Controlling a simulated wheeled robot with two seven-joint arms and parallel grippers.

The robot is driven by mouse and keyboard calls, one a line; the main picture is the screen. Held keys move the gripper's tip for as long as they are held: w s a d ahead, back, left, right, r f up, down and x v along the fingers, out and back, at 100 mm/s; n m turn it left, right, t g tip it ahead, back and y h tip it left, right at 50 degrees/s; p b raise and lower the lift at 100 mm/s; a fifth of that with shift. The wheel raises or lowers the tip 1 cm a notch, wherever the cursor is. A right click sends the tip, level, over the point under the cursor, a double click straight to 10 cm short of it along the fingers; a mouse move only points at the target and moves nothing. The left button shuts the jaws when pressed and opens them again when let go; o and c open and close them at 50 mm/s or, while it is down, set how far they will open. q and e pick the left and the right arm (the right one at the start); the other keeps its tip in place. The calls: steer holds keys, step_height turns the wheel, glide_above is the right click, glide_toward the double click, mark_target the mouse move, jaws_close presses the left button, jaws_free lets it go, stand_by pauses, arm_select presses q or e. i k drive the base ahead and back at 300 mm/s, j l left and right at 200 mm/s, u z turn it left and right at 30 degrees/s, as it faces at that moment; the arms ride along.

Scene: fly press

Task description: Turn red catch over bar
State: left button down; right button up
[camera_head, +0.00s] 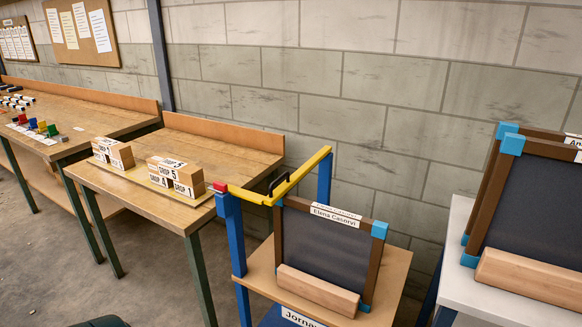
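The red catch (220,187) is a small block at the left end of the yellow bar (302,172), at the top of a blue post (237,238). It is too small to tell whether it lies over the bar or beside it. The bar slants up to the right, to a second blue post (324,178), and carries a black handle (279,184). Neither of my grippers is in view, and nothing is seen touching the catch or the bar.
Lettered wooden blocks (176,176) stand on the bench at left. A white table (458,220) with another framed board stands right.

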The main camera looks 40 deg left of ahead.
mark_target(219, 187)
steer(key=u, duration=1.8)
